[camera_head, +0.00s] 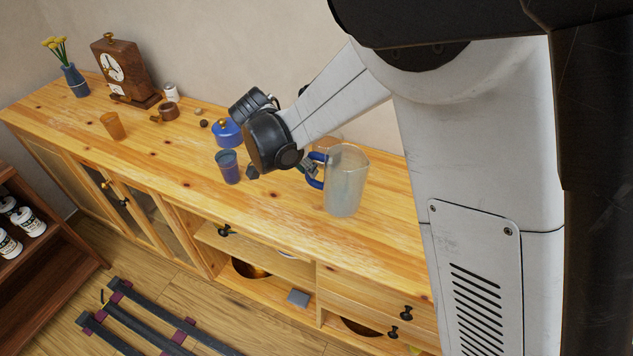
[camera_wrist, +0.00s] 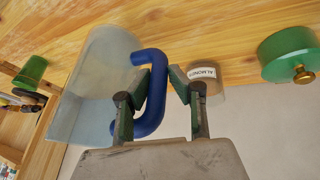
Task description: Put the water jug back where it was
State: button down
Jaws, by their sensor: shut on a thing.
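The water jug (camera_head: 346,182) is a clear, pale jug with a blue handle (camera_head: 316,170). In the head view it is upright at the right part of the wooden sideboard top, next to my arm; I cannot tell whether its base touches the wood. My gripper (camera_head: 309,164) is at the handle, left of the jug body. In the wrist view the jug body (camera_wrist: 95,85) is left of my gripper (camera_wrist: 160,95), and the blue handle (camera_wrist: 156,95) passes between the fingers, which are shut on it. Part of the sideboard behind is hidden by my arm.
A blue cup (camera_head: 229,167) and blue lidded pot (camera_head: 228,133) stand left of my gripper. An orange cup (camera_head: 113,126), clock (camera_head: 122,68) and vase (camera_head: 75,80) are further left. The wrist view shows an almond-labelled jar (camera_wrist: 206,80) and green pot (camera_wrist: 290,55) close by.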

aim_at(313, 181)
jog(key=shift+d+f, duration=0.35)
jog(key=shift+d, duration=0.25)
jog(key=shift+d+f, duration=0.35)
jog(key=shift+d, duration=0.2)
jog(key=shift+f+p, duration=0.45)
jog(key=shift+f, duration=1.7)
jog(key=c, duration=1.6)
grip_release()
jog(key=shift+r, duration=0.2)
jog(key=b+v, duration=0.1)
jog(key=v, duration=1.1)
